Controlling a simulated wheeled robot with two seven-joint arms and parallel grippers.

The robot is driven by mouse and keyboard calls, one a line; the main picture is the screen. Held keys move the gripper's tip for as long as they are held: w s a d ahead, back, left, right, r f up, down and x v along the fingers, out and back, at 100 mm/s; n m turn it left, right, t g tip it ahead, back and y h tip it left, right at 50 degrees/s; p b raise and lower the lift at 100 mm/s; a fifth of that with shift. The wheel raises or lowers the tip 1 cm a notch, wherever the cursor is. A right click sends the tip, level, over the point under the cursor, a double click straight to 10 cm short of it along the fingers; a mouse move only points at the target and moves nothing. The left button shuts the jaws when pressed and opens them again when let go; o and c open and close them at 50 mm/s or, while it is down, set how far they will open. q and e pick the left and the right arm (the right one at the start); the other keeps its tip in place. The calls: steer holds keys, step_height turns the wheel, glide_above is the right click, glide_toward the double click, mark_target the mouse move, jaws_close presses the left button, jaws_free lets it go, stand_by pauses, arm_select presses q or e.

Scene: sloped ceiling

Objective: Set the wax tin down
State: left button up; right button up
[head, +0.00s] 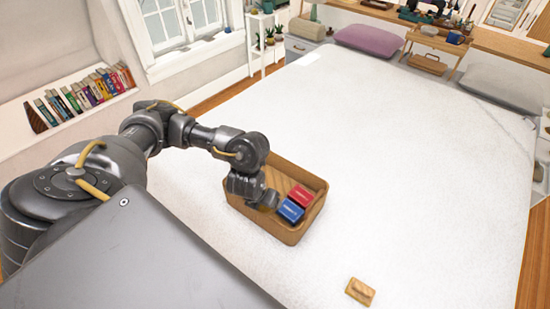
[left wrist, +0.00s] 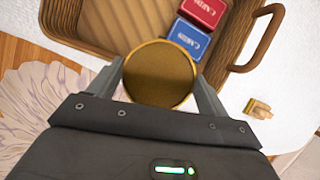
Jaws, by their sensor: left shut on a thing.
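The wax tin (left wrist: 160,75) is round with a gold rim and a dark brown face. My left gripper (left wrist: 165,85) is shut on it, one finger on each side. In the head view my left gripper (head: 264,197) points down at the left part of a brown tray (head: 272,226); the tin is hard to make out there. In the left wrist view the tin overlaps the tray's near wall. I cannot tell its height above the tray floor. My right gripper is not in view.
A red card box (head: 301,195) and a blue card box (head: 290,211) lie side by side in the tray's right part. A small wooden block (head: 360,291) lies on the white bed (head: 420,190) in front. The bed is otherwise clear around the tray.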

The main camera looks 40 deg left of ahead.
arm_select(q)
steer(key=shift+a+m, duration=0.15)
steer(key=shift+m, duration=0.25)
steer(key=w+a+f+b, duration=0.2)
steer(key=a+f, duration=0.1)
steer(key=w+a+f+b, duration=0.2)
steer(key=w+a+b, duration=0.1)
steer(key=w+a+f+b, duration=0.3)
steer(key=a, duration=0.1)
steer(key=shift+w+f, duration=0.1)
steer(key=shift+f, duration=0.25)
steer(key=shift+w+a+f, duration=0.35)
steer(key=shift+f, duration=1.8)
steer(key=o, duration=1.1)
